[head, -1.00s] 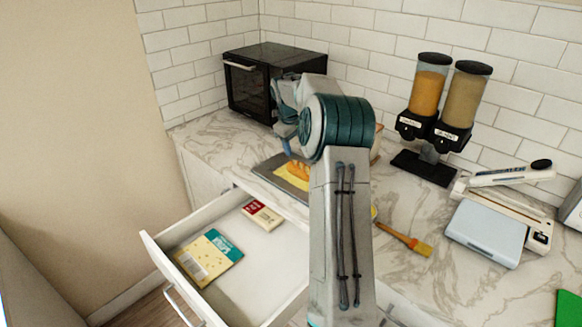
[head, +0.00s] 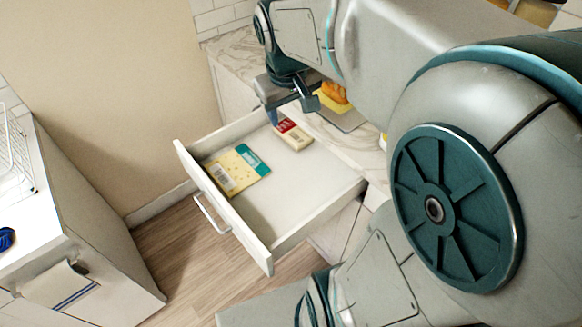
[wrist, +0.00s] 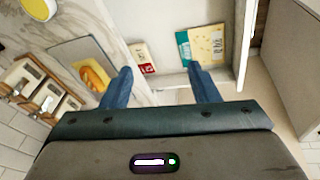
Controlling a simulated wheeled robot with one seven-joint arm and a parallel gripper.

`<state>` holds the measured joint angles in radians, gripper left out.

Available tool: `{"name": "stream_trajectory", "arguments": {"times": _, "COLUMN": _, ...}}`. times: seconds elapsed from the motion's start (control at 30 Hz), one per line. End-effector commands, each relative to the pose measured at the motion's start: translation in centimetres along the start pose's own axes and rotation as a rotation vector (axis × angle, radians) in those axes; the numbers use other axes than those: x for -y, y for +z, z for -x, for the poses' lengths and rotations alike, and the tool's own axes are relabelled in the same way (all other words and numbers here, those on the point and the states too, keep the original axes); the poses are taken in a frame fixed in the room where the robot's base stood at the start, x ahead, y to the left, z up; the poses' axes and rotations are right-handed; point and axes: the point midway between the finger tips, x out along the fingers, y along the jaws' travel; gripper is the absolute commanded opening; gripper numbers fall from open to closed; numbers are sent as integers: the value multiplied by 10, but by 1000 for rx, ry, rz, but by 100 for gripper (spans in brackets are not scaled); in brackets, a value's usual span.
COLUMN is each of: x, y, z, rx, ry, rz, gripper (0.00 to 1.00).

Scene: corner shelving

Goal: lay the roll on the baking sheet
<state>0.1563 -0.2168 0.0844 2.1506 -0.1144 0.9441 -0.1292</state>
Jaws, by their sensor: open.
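The golden-brown roll (head: 335,92) lies at the grey baking sheet (head: 349,119) on the counter, with a flat yellow piece under or beside it. In the wrist view the roll (wrist: 93,77) shows left of my gripper, within the outline of the baking sheet (wrist: 72,51). Whether the roll touches the sheet or only the yellow piece I cannot tell. My gripper (head: 291,108) is open and empty, left of the roll, near the drawer's back edge. Its two blue fingers stand wide apart in the wrist view (wrist: 160,76).
An open white drawer (head: 300,205) holds a yellow package with a teal label (head: 236,170) and a red and cream package (head: 290,131). A white cabinet (head: 85,215) stands at the left. Dispensers (wrist: 45,98) stand beyond the sheet. The drawer's right part is clear.

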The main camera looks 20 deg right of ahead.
Motion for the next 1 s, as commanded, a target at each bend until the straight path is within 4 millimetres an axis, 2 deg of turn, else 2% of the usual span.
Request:
{"name": "stream_trajectory", "arguments": {"times": 0.03, "x": 12, "y": 21, "z": 4, "rx": -12, "ry": -16, "rz": -16, "gripper": 55}}
{"name": "stream_trajectory", "arguments": {"times": 0.2, "x": 41, "y": 78, "z": 3, "rx": -31, "ry": -76, "rz": -78, "gripper": 55}}
{"name": "stream_trajectory", "arguments": {"times": 0.37, "x": 56, "y": 110, "z": -3, "rx": -39, "ry": -116, "rz": -113, "gripper": 55}}
{"name": "stream_trajectory", "arguments": {"times": 0.5, "x": 60, "y": 119, "z": -5, "rx": -39, "ry": -128, "rz": -123, "gripper": 55}}
{"name": "stream_trajectory", "arguments": {"times": 1.0, "x": 60, "y": 119, "z": -5, "rx": -39, "ry": -128, "rz": -124, "gripper": 55}}
